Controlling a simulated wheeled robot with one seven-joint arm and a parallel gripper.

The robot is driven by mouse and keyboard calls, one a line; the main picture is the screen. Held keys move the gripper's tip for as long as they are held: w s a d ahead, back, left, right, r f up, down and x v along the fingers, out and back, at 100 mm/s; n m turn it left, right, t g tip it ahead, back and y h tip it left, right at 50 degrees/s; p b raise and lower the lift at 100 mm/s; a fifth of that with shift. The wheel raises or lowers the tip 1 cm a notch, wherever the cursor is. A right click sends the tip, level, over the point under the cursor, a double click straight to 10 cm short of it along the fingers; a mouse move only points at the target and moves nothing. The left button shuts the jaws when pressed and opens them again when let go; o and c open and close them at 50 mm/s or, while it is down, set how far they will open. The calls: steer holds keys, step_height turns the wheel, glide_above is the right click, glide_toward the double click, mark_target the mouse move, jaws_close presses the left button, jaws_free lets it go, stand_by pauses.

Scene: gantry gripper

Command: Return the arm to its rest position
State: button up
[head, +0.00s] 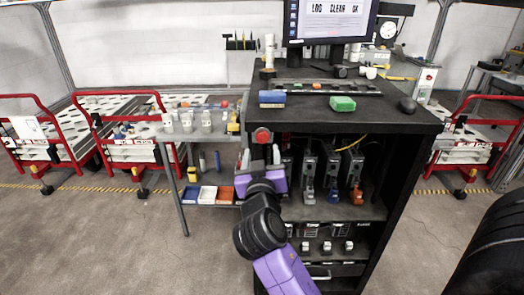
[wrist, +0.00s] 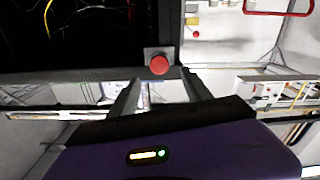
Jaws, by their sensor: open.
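My arm reaches up from the bottom of the head view, with my gripper (head: 261,156) in front of the left front edge of the black workstation cabinet (head: 345,118). The two fingers are apart with nothing held between them. In the wrist view my gripper (wrist: 160,82) also shows open, its fingers pointing at the cabinet edge. A red round button (head: 262,136) on a grey mount sits just beyond the fingertips. It also shows in the wrist view (wrist: 158,64). I cannot tell the exact gap between fingertips and button.
The cabinet top carries a blue block (head: 272,98), a green block (head: 342,103), a mouse (head: 407,105) and a monitor (head: 330,20). A side table (head: 180,135) with cups and bins stands left. Red-framed carts (head: 130,150) stand further left. The front-left floor is clear.

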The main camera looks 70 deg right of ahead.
steer(key=shift+s+a, duration=0.2)
steer(key=shift+a, duration=0.25)
stand_by(0.3)
steer(key=w+a+f+n+t+y, duration=0.15)
steer(key=a+n+t+y, duration=0.3)
steer(key=a, duration=0.45)
steer(key=w+a+f+n+t+y, duration=0.1)
steer(key=a+f+n+t+y, duration=0.25)
steer(key=a+t, duration=0.45)
steer(key=s+a+f+n+g+y, duration=0.1)
steer(key=s+a+f+y, duration=0.3)
steer(key=s+a, duration=0.4)
steer(key=s+a+f+n+g+y, duration=0.2)
steer(key=s+a+f+g+y, duration=0.1)
steer(key=s+a, duration=0.6)
steer(key=s+f+y, duration=0.1)
steer(key=s, duration=0.3)
steer(key=shift+s+a+f+g+y, duration=0.2)
steer(key=shift+s+g+y, duration=0.1)
steer(key=shift+s+g, duration=0.1)
steer(key=shift+c, duration=0.4)
